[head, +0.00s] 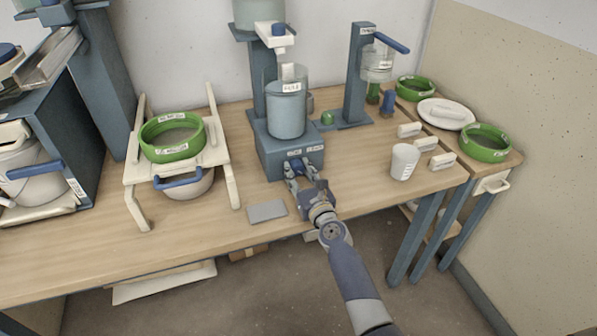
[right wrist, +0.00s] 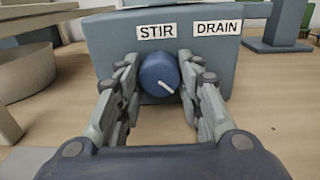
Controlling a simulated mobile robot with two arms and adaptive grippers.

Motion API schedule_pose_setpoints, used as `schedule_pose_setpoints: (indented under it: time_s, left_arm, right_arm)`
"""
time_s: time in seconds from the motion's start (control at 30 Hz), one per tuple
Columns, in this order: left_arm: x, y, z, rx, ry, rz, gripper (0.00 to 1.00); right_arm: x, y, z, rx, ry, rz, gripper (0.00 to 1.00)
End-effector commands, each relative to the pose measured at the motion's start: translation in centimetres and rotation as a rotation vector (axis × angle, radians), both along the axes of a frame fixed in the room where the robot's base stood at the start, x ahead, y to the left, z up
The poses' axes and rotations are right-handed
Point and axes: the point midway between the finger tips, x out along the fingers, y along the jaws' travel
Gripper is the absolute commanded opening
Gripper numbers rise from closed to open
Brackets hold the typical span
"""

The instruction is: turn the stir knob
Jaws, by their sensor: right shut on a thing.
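The stir knob (right wrist: 159,76) is a round dark blue knob with a white pointer line, on the front of a blue-grey machine base (head: 264,153). The pointer slants toward the lower right. A STIR label (right wrist: 157,31) sits above the knob and a DRAIN label (right wrist: 217,27) is to its right. My right gripper (right wrist: 159,95) has its fingers on both sides of the knob and is shut on it. In the head view the right gripper (head: 297,180) reaches the front of the base and partly hides the knob. My left gripper is not in view.
A grey plate (head: 267,211) lies on the table left of my right gripper. A white cup (head: 404,161) stands to the right, near small white blocks (head: 441,162). A white stand (head: 214,156) with a green ring (head: 172,154) is on the left.

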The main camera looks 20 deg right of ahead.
Motion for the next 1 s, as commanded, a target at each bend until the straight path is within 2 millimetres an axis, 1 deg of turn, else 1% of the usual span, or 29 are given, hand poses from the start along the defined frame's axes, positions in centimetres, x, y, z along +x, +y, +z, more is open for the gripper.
schedule_pose_setpoints:
  time_s: [1.0]
  left_arm:
    - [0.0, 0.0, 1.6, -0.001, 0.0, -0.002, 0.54]
  right_arm:
    - [0.0, -0.1, 0.2, -0.968, -0.032, 0.002, 0.1]
